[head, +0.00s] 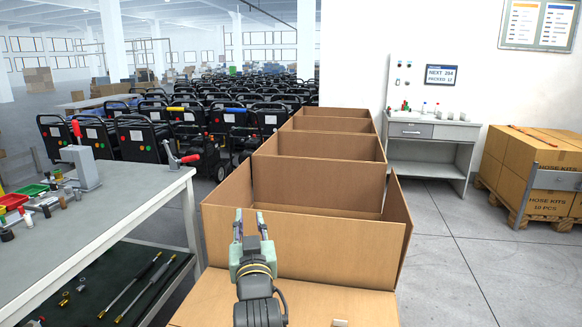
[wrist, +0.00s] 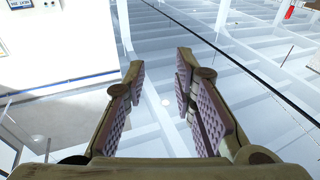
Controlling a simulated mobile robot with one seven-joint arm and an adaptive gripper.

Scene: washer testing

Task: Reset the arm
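My gripper (head: 251,226) is raised in front of the nearest open cardboard box (head: 300,240) in the head view, with its fingers pointing up. The two fingers stand apart with nothing between them. In the wrist view my gripper (wrist: 160,85) also shows open and empty, with purple ridged pads on both fingers. Behind the fingers the wrist view shows the white beamed ceiling and part of a wall, so the wrist is tilted upward. Most of my arm below the wrist is out of the head view.
A row of open cardboard boxes (head: 330,146) runs away from me. A workbench (head: 125,200) with a red-handled press (head: 82,160) stands left. Several black machines (head: 140,138) fill the back left. A grey desk (head: 430,146) and stacked hose kit cartons (head: 545,160) stand right. Floor (head: 455,240) between is clear.

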